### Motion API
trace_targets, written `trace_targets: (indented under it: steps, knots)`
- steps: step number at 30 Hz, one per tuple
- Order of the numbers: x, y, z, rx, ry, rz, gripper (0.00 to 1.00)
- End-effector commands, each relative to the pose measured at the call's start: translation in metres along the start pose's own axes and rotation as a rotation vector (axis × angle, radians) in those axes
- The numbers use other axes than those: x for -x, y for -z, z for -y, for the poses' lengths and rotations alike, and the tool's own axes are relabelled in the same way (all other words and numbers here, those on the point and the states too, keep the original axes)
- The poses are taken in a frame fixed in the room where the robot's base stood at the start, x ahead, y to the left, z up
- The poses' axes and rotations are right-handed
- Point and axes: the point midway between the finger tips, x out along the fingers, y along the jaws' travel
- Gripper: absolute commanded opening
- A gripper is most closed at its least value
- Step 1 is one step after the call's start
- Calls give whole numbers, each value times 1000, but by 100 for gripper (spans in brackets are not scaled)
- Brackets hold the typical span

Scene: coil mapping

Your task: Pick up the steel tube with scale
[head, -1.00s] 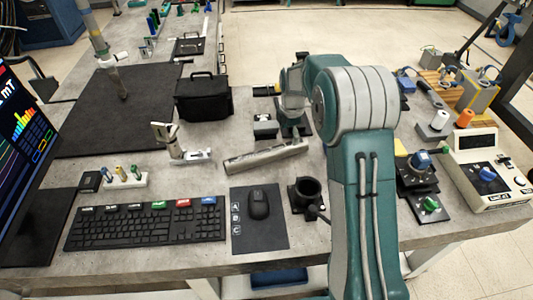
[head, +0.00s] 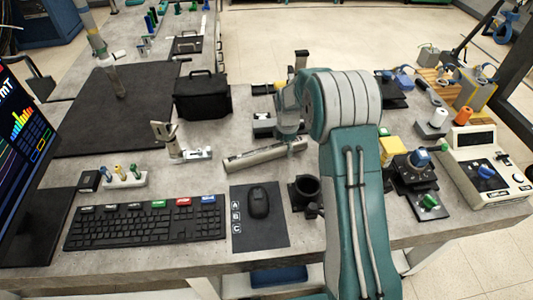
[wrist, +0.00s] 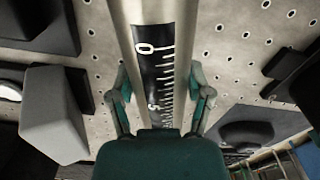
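The steel tube with scale (head: 262,156) lies slantwise on the grey bench, in front of the black case. In the wrist view the steel tube (wrist: 120,22) runs up the middle, with a black strip bearing white marks and numbers. My gripper (head: 291,143) is low over the tube's right end in the head view, and hides part of it. In the wrist view my gripper (wrist: 162,98) has its two fingers apart, one on each side of the tube. I cannot see firm contact.
A black case (head: 203,97) stands behind the tube. A small stand (head: 178,145) is to its left. A black round holder (head: 305,190), a mouse (head: 258,204) and a keyboard (head: 148,222) are in front. A yellow block (head: 389,151) and a control box (head: 484,170) are at right.

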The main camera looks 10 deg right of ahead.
Motion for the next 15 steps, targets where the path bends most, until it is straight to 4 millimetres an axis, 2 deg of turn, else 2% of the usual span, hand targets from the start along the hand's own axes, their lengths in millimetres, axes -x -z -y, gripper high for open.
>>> trace_targets:
  steps: [11, 15]
  knots:
    - [1, 1, 0, 0, 0, -1, 4]
    - [15, 0, -1, 0, -3, 0, 4]
